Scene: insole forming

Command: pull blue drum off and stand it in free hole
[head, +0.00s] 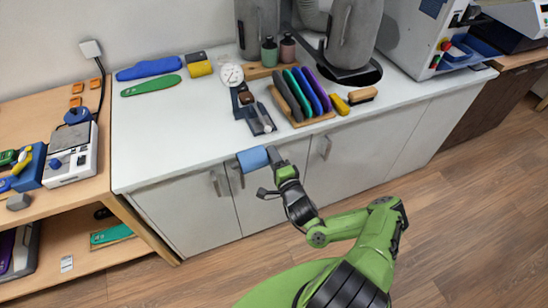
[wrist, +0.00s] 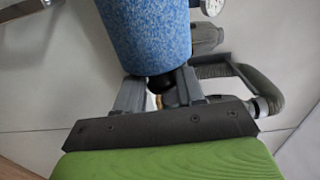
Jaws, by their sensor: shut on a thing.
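The blue drum (head: 252,159) is at the end of my gripper (head: 274,164), in front of the counter's front edge. It lies roughly on its side in the head view. In the wrist view the speckled blue drum (wrist: 145,35) is above my gripper (wrist: 160,88), whose fingers are shut on a dark part at its near end. The fingers partly hide that grip. I cannot make out a free hole in either view.
The white counter (head: 180,130) has clear room at its front left. Insoles in a wooden rack (head: 315,122), a dial gauge (head: 231,74) and a brush (head: 362,95) stand farther back. A side bench at left holds a white machine (head: 88,160). Cabinet doors (head: 290,205) are close by.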

